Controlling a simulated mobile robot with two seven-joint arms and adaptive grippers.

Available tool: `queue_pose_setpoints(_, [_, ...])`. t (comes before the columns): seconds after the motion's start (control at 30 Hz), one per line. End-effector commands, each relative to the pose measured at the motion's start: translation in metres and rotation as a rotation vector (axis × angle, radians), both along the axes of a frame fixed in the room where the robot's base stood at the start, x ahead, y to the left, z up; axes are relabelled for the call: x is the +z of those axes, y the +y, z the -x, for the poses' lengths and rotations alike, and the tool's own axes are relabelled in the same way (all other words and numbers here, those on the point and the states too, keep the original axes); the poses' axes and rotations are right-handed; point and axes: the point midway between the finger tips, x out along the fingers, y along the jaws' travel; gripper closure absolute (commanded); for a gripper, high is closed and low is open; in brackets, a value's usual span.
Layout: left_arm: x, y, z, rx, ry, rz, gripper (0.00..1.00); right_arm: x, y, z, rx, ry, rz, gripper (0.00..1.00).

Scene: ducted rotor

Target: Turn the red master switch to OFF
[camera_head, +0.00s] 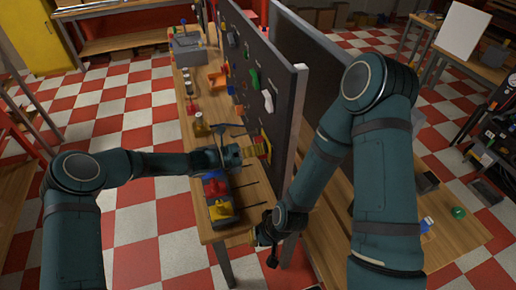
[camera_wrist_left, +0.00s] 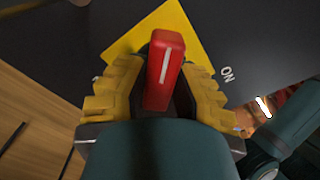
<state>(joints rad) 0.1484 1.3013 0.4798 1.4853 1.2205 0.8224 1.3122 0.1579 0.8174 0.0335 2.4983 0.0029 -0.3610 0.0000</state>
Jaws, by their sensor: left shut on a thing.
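The red master switch (camera_wrist_left: 165,68) shows in the left wrist view as a red handle with a white line, on a yellow plate (camera_wrist_left: 186,24) fixed to a dark panel. An ON label (camera_wrist_left: 227,74) is to the right of the plate; I see no OFF label. My left gripper (camera_head: 258,149) is at the panel, its yellow fingers shut on the handle from both sides. The handle's base is partly hidden between the fingers. In the head view the switch is mostly hidden by the gripper. My right gripper (camera_head: 268,246) hangs low beside the bench's near end; its fingers are unclear.
The dark upright panel (camera_head: 290,100) stands along the wooden bench (camera_head: 208,228). A dark tray (camera_head: 230,190) with red, blue and yellow items lies below my left gripper. Bottles (camera_head: 200,124) and a grey box (camera_head: 188,48) are farther back. A second bench is at right.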

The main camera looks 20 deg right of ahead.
Motion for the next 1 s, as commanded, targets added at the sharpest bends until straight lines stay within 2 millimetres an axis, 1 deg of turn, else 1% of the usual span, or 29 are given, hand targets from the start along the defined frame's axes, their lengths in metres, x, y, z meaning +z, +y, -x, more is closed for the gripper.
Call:
queue_pose_setpoints(0.27, [0.001,-0.002,0.001,-0.002,0.002,0.002,1.00,0.000,0.000,0.000,0.000,0.000,0.000,1.00])
queue_pose_setpoints(0.3, [0.001,-0.001,0.001,-0.002,0.002,0.002,0.58,0.000,0.000,0.000,0.000,0.000,0.000,1.00])
queue_pose_setpoints(0.33, [0.001,-0.001,0.001,-0.002,0.002,0.002,0.47,0.000,0.000,0.000,0.000,0.000,0.000,1.00])
queue_pose_setpoints(0.37, [0.001,-0.001,0.001,-0.002,0.002,0.002,0.43,0.000,0.000,0.000,0.000,0.000,0.000,1.00])
queue_pose_setpoints(0.67, [0.000,0.000,0.000,-0.001,0.001,0.001,0.43,0.000,0.000,0.000,0.000,-0.001,0.000,1.00])
queue_pose_setpoints(0.77, [0.000,0.006,0.000,0.001,0.001,0.001,0.43,0.000,0.000,0.000,0.000,-0.001,0.000,1.00])
queue_pose_setpoints(0.87, [0.000,0.019,0.000,0.002,0.001,0.001,0.43,0.000,0.000,0.000,0.000,-0.001,0.000,1.00])
queue_pose_setpoints(1.0, [0.000,0.047,0.001,0.003,0.001,0.000,0.43,0.000,0.000,0.000,0.000,-0.001,0.000,1.00])
